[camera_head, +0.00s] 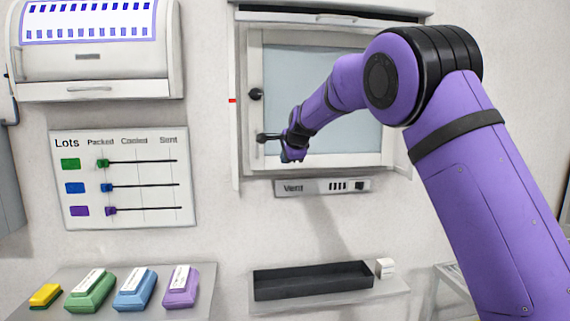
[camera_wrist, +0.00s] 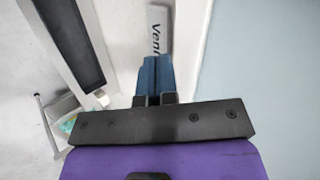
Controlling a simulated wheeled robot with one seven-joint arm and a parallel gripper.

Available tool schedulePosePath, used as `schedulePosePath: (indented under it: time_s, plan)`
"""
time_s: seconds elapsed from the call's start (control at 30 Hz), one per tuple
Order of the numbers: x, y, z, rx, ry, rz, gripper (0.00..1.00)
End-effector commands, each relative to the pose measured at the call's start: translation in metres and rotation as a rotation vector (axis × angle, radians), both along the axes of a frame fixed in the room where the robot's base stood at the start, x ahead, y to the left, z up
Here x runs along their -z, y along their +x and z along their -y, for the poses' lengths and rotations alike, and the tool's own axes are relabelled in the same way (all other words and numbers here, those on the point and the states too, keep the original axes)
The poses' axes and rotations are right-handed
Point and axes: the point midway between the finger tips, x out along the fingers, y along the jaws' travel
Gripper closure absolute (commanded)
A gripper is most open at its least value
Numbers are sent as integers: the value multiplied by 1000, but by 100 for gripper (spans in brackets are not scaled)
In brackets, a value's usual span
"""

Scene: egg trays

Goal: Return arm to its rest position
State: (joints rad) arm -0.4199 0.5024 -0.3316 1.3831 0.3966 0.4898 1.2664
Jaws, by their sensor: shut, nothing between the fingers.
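My purple arm reaches from the right side of the head view up and across to the wall cabinet. My gripper (camera_head: 291,153) is near the handle on the left of the cabinet's glazed front (camera_head: 330,100); I cannot tell whether it touches it. In the wrist view my gripper (camera_wrist: 153,62) shows as shut blue fingers with nothing between them. They point toward the Vent panel, which shows at the top of the wrist view (camera_wrist: 158,32).
The Vent panel (camera_head: 322,187) sits under the cabinet. A black tray (camera_head: 312,291) and a small white block (camera_head: 385,267) rest on a shelf below. Green, blue and purple egg cartons (camera_head: 180,287) and a yellow item (camera_head: 45,295) stand at lower left. A Lots board (camera_head: 125,215) hangs on the wall.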

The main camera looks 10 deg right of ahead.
Motion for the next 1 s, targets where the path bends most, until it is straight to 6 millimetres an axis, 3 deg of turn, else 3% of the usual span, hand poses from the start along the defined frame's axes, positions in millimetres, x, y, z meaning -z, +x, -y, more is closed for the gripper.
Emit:
schedulePosePath:
  time_s: [0.2,0.43,0.57,0.77,1.0]
  plan:
    - [-25,-28,-1,-1,1,0,100]
    - [-38,-42,0,-2,-1,-2,100]
    - [-46,-57,13,-20,-19,-6,100]
    - [-66,-118,54,-128,-110,-29,100]
    - [-78,-215,98,-311,-259,-51,100]
